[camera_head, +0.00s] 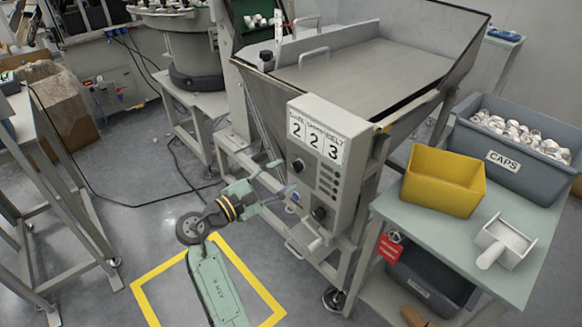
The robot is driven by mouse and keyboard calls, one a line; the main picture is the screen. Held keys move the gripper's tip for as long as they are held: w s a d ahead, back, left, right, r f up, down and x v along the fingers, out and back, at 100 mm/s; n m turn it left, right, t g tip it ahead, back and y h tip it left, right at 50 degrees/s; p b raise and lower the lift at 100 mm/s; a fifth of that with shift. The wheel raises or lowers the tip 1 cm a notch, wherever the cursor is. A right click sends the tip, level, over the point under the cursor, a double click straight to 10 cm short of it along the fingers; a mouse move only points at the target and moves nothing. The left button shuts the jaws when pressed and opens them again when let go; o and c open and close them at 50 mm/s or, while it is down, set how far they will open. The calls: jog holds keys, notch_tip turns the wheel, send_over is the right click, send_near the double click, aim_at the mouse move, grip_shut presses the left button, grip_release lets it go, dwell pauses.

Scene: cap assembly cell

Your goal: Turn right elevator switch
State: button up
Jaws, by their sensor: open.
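A grey control box (345,185) is fixed to the front of the metal hopper. Its top carries a label plate (317,140) with the digits 2, 2, 3. An upper dark knob (298,165) and a lower dark knob (319,213) show on its front. I cannot tell which control is the right elevator switch, and the knob positions are too small to read. My gripper (282,177) is open and empty, left of the box's front face and between the heights of the two knobs. Its fingers point toward the box; contact cannot be told.
The metal hopper (365,65) stands behind the box. On the right, a table (400,205) holds a yellow bin (444,181), a white scoop (504,243) and a grey CAPS bin (470,150). A metal frame (60,200) stands at left. Floor between is mostly clear, with a cable.

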aim_at(294, 169)
jog(key=shift+p+x, duration=0.35)
jog(key=shift+x, duration=1.75)
jog(key=shift+c, duration=0.2)
grip_shut()
